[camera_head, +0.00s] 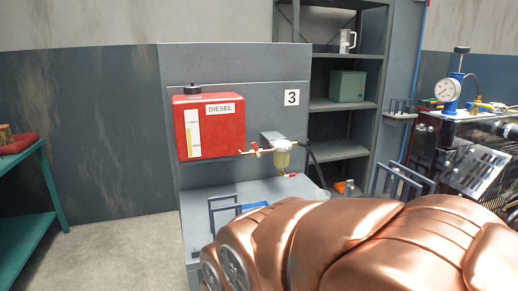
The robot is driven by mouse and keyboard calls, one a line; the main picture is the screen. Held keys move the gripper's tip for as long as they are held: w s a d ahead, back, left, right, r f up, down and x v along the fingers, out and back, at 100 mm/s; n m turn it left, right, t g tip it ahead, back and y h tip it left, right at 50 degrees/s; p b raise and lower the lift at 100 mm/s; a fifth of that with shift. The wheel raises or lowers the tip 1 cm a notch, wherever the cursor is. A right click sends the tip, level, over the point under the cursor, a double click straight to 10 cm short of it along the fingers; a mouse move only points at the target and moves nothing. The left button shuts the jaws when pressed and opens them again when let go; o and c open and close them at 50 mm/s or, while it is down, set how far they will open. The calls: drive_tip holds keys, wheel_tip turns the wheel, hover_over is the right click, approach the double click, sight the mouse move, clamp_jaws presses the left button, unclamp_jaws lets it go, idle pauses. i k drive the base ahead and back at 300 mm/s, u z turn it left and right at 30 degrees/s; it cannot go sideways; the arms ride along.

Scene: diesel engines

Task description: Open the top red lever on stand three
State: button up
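Stand three is the grey stand with a back panel (270,85) and a white plate (292,97) marked 3. A red tank (220,136) labelled DIESEL is mounted on the panel's left part. A brass line leaves the tank's lower right side. On this line sits a small upper red lever (257,150), left of a fuel filter (282,157). A lower red lever (281,174) sits below the filter. I cannot tell the upper lever's exact angle. My copper-coloured arm fills the lower right foreground; my gripper is not in view.
A grey shelf (345,105) with a green box (347,86) and a metal jug (347,41) stands behind. A teal table (30,170) is at far left. Floor (125,245) is clear between table and stand.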

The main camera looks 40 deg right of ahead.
sight(255, 147)
drive_tip(key=k, duration=0.2)
drive_tip(key=z, duration=1.3)
drive_tip(key=i, duration=1.05)
drive_tip(key=u, duration=1.9)
